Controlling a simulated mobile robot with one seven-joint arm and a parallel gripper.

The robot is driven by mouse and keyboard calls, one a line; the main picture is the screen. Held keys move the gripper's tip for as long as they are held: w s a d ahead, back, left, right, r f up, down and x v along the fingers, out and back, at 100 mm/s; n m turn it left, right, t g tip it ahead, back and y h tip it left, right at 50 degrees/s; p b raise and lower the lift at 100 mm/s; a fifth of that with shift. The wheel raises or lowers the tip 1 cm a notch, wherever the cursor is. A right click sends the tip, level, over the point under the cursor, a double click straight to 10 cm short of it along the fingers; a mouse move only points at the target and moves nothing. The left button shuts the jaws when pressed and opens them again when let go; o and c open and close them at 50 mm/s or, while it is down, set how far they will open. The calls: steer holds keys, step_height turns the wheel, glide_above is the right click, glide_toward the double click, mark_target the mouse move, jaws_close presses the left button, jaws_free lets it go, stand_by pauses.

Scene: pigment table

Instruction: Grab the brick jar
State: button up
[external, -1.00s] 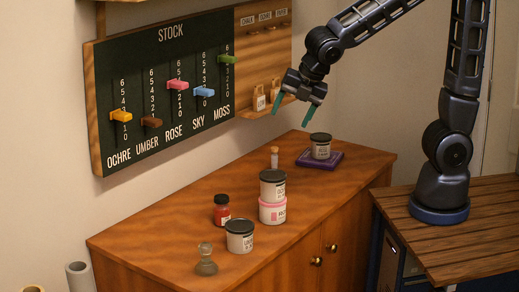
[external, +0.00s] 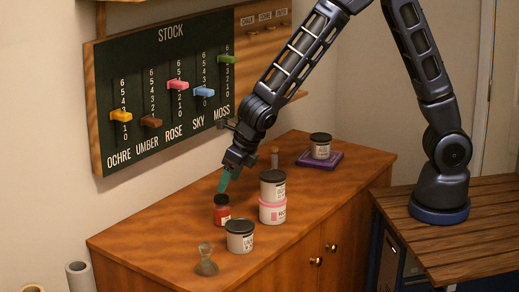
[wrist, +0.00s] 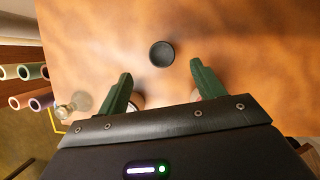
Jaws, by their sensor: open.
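The brick jar, a small red jar with a black lid (external: 222,212), stands upright on the wooden cabinet top. In the wrist view its round black lid (wrist: 161,54) shows just ahead of and between the fingers. My gripper (external: 223,184) points down just above the jar, its green fingertips close to the lid. In the wrist view my gripper (wrist: 161,68) is open, with wide space between its two green fingers and nothing held. I cannot tell whether a fingertip touches the lid.
A white jar stacked on a pink-banded jar (external: 272,209) stands just right. A white jar (external: 240,243) and a glass flask (external: 206,266) stand in front. A corked vial (external: 274,158) and a jar on a purple pad (external: 330,160) are behind. The stock board (external: 165,100) hangs left.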

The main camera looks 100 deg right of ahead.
mark_target(219, 206)
steer(key=x, duration=0.5)
steer(key=shift+f, duration=0.15)
steer(key=shift+x, duration=2.65)
steer(key=shift+s, duration=0.2)
steer(key=shift+c, duration=0.5)
steer(key=c, duration=1)
